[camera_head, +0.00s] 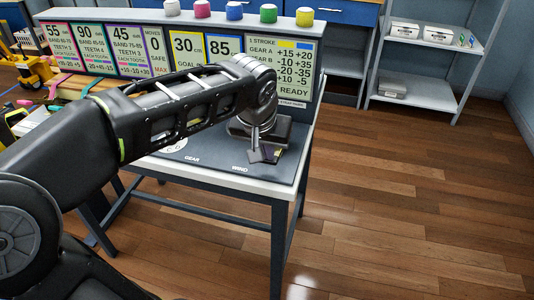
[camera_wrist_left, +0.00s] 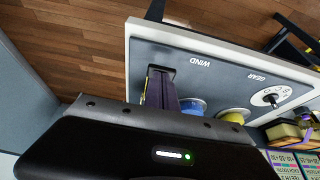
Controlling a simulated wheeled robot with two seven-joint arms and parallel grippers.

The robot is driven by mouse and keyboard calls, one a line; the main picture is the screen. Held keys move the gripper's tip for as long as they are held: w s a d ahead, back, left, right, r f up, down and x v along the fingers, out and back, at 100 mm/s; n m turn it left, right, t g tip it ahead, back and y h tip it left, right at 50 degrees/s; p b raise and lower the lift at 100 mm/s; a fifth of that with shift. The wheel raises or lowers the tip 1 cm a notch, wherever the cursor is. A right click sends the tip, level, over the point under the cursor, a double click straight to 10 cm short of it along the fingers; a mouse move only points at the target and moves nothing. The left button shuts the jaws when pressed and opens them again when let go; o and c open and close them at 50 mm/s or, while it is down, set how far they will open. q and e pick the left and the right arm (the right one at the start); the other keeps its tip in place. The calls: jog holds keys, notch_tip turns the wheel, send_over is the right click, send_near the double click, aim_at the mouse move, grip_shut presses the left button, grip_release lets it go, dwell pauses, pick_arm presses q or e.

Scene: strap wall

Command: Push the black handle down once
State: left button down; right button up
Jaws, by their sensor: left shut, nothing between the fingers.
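My left gripper (camera_head: 265,154) is shut and empty, low over the right end of the bench (camera_head: 231,182), beside the WIND label. In the left wrist view its narrow dark fingers (camera_wrist_left: 161,74) reach over the grey top near the same label. A purple strip shows against the fingers there. I cannot make out the black handle for certain in either view; the gripper and its wrist cover the spot beside WIND. I cannot tell whether the fingers touch anything. My right gripper does not show.
A sign board (camera_head: 284,70) with several coloured knobs on top stands along the bench's back. A gear dial (camera_wrist_left: 272,96) and blue and yellow round pieces (camera_wrist_left: 235,115) lie on the bench top. A grey shelf (camera_head: 417,94) stands at the back right. The wooden floor right of the bench is clear.

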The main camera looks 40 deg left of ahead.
pick_arm(q)
jog(key=shift+f, duration=0.1)
jog(key=r+p, duration=0.3)
jog(key=r, duration=0.1)
jog(key=shift+w+r, duration=0.1)
jog(key=shift+w, duration=0.1)
jog(key=v, duration=1)
jog(key=shift+s+p, duration=0.25)
jog(key=shift+p, duration=0.05)
